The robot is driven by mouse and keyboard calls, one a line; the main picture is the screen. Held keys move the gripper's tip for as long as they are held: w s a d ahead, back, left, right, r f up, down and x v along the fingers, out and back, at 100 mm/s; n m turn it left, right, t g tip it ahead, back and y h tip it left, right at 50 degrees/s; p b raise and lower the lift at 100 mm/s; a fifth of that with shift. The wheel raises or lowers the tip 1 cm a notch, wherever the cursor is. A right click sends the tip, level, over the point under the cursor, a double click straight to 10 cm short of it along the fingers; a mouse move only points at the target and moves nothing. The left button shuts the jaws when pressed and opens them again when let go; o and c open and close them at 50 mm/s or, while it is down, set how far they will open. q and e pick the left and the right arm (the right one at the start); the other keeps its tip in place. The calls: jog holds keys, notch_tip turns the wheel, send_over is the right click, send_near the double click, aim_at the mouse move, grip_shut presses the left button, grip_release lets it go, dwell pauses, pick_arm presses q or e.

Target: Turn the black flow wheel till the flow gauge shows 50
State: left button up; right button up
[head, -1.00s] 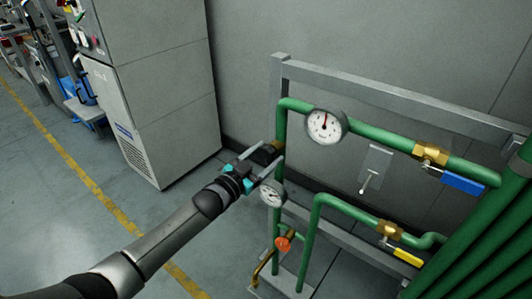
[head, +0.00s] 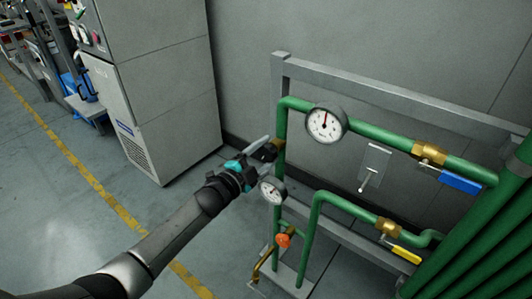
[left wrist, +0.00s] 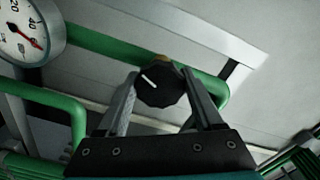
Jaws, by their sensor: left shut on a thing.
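The black flow wheel (left wrist: 161,86) has a white mark on its face, pointing to the upper left in the left wrist view. My left gripper (left wrist: 164,92) is shut on it, one finger on each side. In the head view my left gripper (head: 262,149) is at the brass fitting on the upright green pipe, and its fingers partly hide the wheel. A larger white gauge (head: 326,124) on the upper pipe has its needle pointing roughly up. A smaller gauge (head: 272,191) sits below the gripper. I cannot tell which is the flow gauge, and the readings are too small. My right gripper is not in view.
A blue-handled valve (head: 461,184), a yellow-handled valve (head: 404,254) and an orange knob (head: 283,240) sit on the green pipes. A grey lever plate (head: 375,166) is behind. A grey cabinet (head: 165,100) stands at the left; the floor before it is clear.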

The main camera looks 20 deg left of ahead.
pick_arm(q)
jog(key=shift+m, duration=0.6)
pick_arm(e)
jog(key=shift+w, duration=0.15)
pick_arm(q)
jog(key=o, duration=1.4)
jog(key=shift+c, duration=0.2)
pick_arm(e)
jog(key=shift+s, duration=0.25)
pick_arm(q)
jog(key=shift+s, duration=0.15)
jog(key=shift+s+a, duration=0.15)
jog(key=shift+s, duration=0.05)
jog(key=p+v, duration=0.1)
jog(key=v, duration=0.3)
jog(key=shift+s+a+p, duration=0.1)
jog(key=shift+s+p, duration=0.25)
jog(key=p, duration=0.2)
send_near(264, 154)
jog(key=v, duration=0.4)
jog(key=shift+s+a, duration=0.1)
jog(key=shift+s, duration=0.15)
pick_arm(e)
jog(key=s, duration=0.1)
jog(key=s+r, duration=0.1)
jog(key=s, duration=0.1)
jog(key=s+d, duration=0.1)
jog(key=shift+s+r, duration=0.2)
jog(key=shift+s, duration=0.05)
